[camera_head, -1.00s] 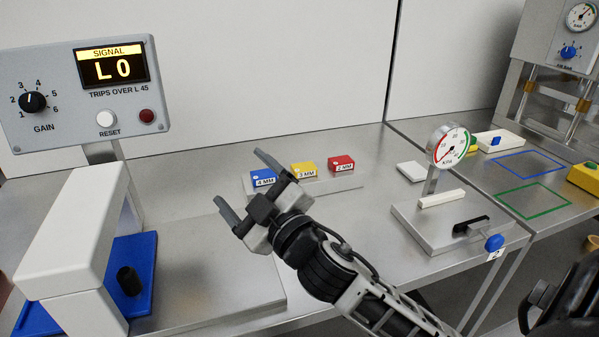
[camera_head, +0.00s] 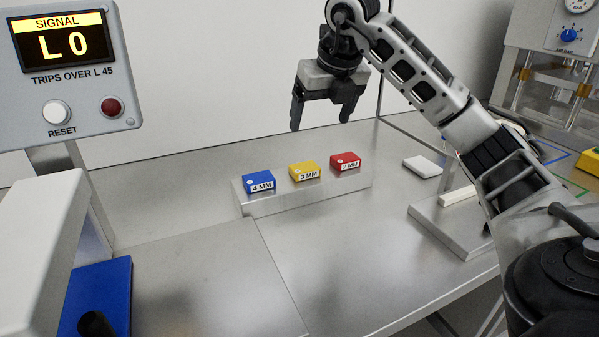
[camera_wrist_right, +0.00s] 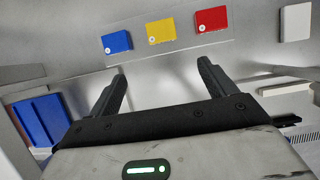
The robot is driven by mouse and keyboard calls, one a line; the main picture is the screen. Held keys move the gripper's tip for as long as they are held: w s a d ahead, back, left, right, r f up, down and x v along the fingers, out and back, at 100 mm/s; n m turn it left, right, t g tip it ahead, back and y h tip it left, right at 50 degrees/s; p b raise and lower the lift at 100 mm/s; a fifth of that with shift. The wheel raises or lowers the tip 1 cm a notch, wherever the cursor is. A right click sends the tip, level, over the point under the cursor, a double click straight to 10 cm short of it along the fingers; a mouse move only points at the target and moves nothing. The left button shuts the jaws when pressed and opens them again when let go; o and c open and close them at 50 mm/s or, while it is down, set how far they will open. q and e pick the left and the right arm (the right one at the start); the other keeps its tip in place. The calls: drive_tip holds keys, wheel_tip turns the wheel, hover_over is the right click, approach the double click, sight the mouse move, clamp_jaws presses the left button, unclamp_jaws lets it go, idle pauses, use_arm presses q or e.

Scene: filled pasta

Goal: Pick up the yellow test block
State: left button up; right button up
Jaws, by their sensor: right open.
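The yellow test block (camera_head: 304,170), labelled 3 MM, sits on a low metal rack (camera_head: 345,187) between the blue 4 MM block (camera_head: 259,181) and the red 2 MM block (camera_head: 345,162). My right gripper (camera_head: 321,122) is open and empty, with its fingers pointing down above the rack, apart from the blocks. In the right wrist view the yellow block (camera_wrist_right: 160,32) shows beyond the gap between the open fingers (camera_wrist_right: 163,85), with the blue (camera_wrist_right: 116,41) and red (camera_wrist_right: 212,19) blocks on either side. My left gripper is not in view.
A signal box (camera_head: 70,70) reading L 0 stands at the left, above a white housing (camera_head: 40,235) and a blue base (camera_head: 100,295). A white block (camera_head: 422,167) and a metal fixture (camera_head: 440,228) lie to the right. The bench front is clear.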

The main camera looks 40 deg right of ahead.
approach(308, 170)
drive_tip(key=x, duration=0.2)
drive_tip(key=shift+w+a+f, duration=0.1)
drive_tip(key=shift+f, duration=0.2)
drive_tip(key=shift+x, duration=3)
drive_tip(key=c, duration=1.1)
